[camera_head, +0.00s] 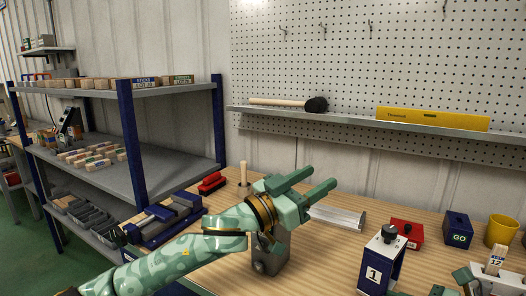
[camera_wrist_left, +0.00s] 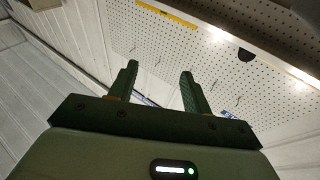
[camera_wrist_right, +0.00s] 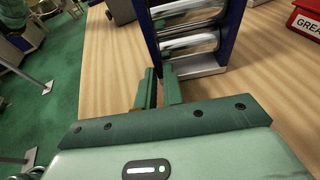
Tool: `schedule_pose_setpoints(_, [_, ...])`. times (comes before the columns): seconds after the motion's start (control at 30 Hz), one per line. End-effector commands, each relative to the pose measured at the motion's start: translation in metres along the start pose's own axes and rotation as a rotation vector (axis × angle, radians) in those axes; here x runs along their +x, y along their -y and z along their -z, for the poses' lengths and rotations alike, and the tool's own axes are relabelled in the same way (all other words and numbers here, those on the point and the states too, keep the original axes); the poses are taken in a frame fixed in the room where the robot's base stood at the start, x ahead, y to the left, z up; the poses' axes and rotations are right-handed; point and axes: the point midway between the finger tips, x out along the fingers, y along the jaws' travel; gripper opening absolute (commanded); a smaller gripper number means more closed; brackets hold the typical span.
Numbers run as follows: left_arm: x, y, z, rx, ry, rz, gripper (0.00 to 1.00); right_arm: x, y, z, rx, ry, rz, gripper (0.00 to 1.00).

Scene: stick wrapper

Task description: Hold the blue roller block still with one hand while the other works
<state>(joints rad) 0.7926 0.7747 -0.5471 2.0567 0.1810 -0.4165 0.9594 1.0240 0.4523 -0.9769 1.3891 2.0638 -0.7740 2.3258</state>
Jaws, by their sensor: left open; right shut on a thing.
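In the head view only bits of this gripper show at the bottom right. My left gripper (camera_head: 317,180) is open and empty, raised above the bench, left of and behind the block.
A red box (camera_head: 407,236), a blue GO box (camera_head: 457,229) and a yellow cup (camera_head: 501,231) stand at the right. A blue fixture (camera_head: 165,220) is at the left bench end. A shelf rack (camera_head: 135,150) stands beyond.

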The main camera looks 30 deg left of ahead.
Motion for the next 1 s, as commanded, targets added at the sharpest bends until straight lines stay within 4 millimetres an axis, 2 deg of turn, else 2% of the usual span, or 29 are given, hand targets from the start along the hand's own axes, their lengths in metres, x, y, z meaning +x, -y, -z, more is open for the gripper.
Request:
schedule_pose_setpoints(0.3, [0.000, 0.051, 0.059, 0.027, -0.144, 0.048, 0.49, 0.000, 0.001, -0.003, -0.002, 0.005, 0.001, 0.00])
schedule_pose_setpoints(0.6, [-0.009, 0.090, 0.110, 0.050, -0.269, 0.082, 0.49, 0.000, 0.000, -0.003, -0.002, 0.005, 0.001, 0.00])
schedule_pose_setpoints(0.8, [-0.014, 0.104, 0.129, 0.060, -0.315, 0.094, 0.49, 0.000, 0.000, -0.003, -0.002, 0.005, 0.001, 0.00])
schedule_pose_setpoints(1.0, [-0.016, 0.107, 0.134, 0.062, -0.327, 0.096, 0.49, 0.000, 0.000, -0.003, -0.002, 0.005, 0.001, 0.00])
